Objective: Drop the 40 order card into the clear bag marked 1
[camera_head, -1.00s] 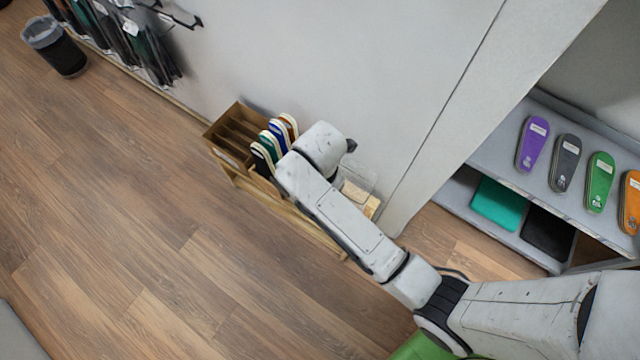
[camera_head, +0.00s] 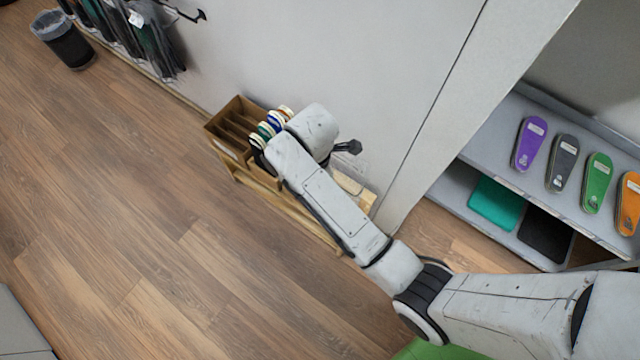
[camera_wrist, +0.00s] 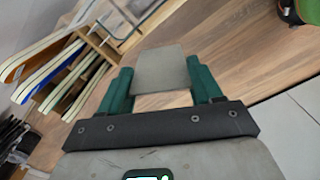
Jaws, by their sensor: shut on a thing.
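In the wrist view my gripper (camera_wrist: 162,76) has its green fingers shut on a flat grey card (camera_wrist: 160,62). No number shows on the card's visible face, so I cannot read whether it is the 40. In the head view my own arm hides the fingers and the card, above the wooden rack against the wall. I cannot make out the clear bag marked 1 in either view now. Only a faint clear shape shows beside my wrist, above a pale block (camera_head: 348,183).
The wooden rack (camera_head: 229,140) holds several coloured insoles (camera_head: 267,129), which show at the left of the wrist view (camera_wrist: 45,68). A grey shelf (camera_head: 480,147) with insoles stands at right. A bin (camera_head: 66,45) is at far left. The wooden floor (camera_head: 130,210) is open.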

